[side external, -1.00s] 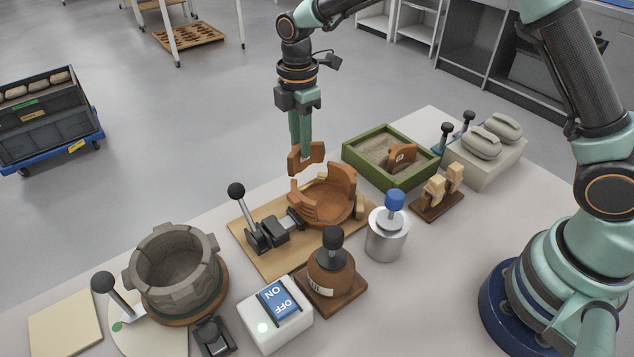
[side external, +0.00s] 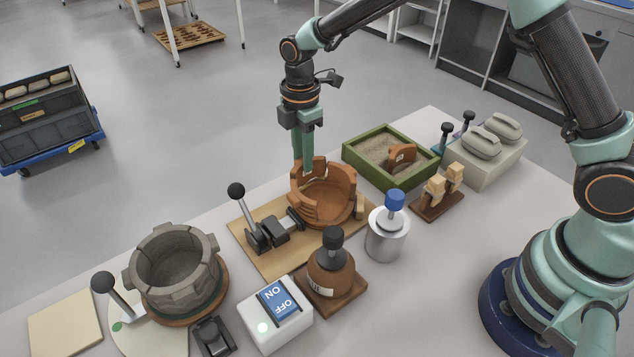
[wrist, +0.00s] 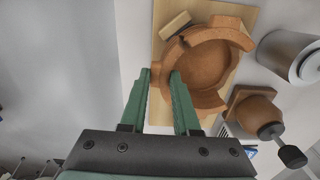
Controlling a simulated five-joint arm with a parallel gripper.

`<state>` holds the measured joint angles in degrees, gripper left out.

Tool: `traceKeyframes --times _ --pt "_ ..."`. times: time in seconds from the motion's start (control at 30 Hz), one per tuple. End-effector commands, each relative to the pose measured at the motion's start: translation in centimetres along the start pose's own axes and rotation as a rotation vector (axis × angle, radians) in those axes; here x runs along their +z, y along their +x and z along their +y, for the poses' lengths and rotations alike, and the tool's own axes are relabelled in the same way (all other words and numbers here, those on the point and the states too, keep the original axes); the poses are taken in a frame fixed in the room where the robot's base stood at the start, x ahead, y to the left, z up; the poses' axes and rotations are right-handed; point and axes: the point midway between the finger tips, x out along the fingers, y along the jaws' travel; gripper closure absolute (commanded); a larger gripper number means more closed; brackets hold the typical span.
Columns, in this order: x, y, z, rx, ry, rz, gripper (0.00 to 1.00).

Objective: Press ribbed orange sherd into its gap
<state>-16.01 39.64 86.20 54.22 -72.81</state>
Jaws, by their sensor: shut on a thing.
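The orange bowl (side external: 335,213) stands on a wooden board and is made of joined sherds, with an uneven rim. My gripper (side external: 303,168) points down at the bowl's back left wall, shut on the ribbed orange sherd (side external: 318,166). The sherd is level with the neighbouring rim pieces; whether it is fully seated I cannot tell. In the wrist view my gripper's fingertips (wrist: 161,72) are at the left edge of the bowl (wrist: 205,62). The fingers hide part of the sherd, and its ribs do not show clearly.
A black-handled toggle clamp (side external: 262,232) stands left of the bowl. A green sand tray (side external: 365,165) with another orange sherd (side external: 402,154) is behind right. A blue-knobbed metal pot (side external: 386,240), a brown jar (side external: 331,275) and a switch box (side external: 275,318) stand in front.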

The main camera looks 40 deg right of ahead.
Motion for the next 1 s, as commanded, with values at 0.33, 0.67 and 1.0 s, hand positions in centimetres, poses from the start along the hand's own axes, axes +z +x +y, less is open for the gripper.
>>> traceKeyframes --times 0.33,0.67,1.0 --pt "-0.01 0.00 -0.13 0.000 0.001 0.000 1.00" --pt "-0.02 0.14 -0.58 -0.003 0.006 -0.001 1.00" --pt "-0.02 0.31 -0.59 -0.004 0.006 -0.001 1.00"
